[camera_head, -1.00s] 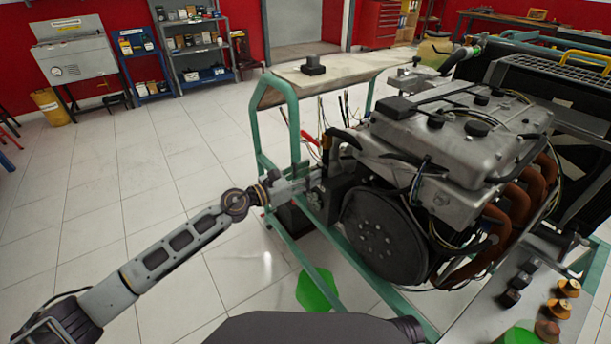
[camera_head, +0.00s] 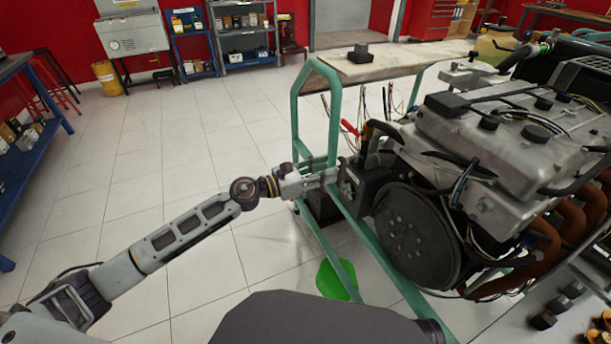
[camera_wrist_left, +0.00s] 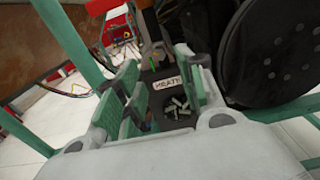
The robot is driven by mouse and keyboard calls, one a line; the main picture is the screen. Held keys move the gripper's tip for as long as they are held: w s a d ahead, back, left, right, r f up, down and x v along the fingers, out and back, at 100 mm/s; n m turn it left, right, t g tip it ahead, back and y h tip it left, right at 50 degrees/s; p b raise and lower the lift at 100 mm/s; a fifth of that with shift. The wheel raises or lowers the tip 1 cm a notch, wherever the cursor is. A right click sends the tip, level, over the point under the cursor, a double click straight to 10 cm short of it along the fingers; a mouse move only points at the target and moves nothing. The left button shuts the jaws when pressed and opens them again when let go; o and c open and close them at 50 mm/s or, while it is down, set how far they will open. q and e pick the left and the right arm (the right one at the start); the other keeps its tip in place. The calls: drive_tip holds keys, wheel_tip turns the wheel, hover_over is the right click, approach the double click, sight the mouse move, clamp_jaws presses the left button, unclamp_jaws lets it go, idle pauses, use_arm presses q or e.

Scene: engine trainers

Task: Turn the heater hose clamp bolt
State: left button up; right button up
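My left gripper (camera_head: 328,178) reaches in from the left, at the near left side of the engine (camera_head: 500,130). Its tips are close to a black box-like part (camera_head: 372,188) beside the large dark pulley disc (camera_head: 415,235); I cannot tell whether they touch it. In the left wrist view, the gripper (camera_wrist_left: 158,72) has its green-grey fingers apart. Between them shows a dark surface with a pale label (camera_wrist_left: 168,84), apparently reading "HEATER", and small pale green pieces (camera_wrist_left: 176,107). I cannot clearly make out the clamp bolt. My right gripper is out of view.
The green stand frame (camera_head: 300,120) rises beside my gripper, with a tabletop (camera_head: 400,62) behind it. Floor at left is clear up to a blue bench (camera_head: 30,150).

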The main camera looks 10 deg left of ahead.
use_arm(q)
drive_tip(key=shift+v, duration=2.8)
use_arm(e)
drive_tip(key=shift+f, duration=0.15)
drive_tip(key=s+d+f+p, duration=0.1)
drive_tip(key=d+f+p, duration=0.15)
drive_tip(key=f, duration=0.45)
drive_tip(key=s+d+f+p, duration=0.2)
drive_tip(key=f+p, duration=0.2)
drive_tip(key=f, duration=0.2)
use_arm(q)
drive_tip(key=shift+s+a+r+n+p, duration=0.15)
drive_tip(key=shift+n+p, duration=0.8)
drive_tip(key=shift+n, duration=4.65)
drive_tip(key=shift+s+a+n+p, duration=0.2)
drive_tip(key=shift+n+p, duration=0.75)
drive_tip(key=shift+n, duration=4.65)
drive_tip(key=shift+s+a+r+n+p, duration=0.2)
drive_tip(key=shift+n+p, duration=0.75)
drive_tip(key=shift+n, duration=4.65)
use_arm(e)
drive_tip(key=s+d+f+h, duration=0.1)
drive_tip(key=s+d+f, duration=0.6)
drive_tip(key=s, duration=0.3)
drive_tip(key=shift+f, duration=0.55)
use_arm(q)
drive_tip(key=shift+w+f, duration=0.1)
drive_tip(key=shift+w, duration=0.1)
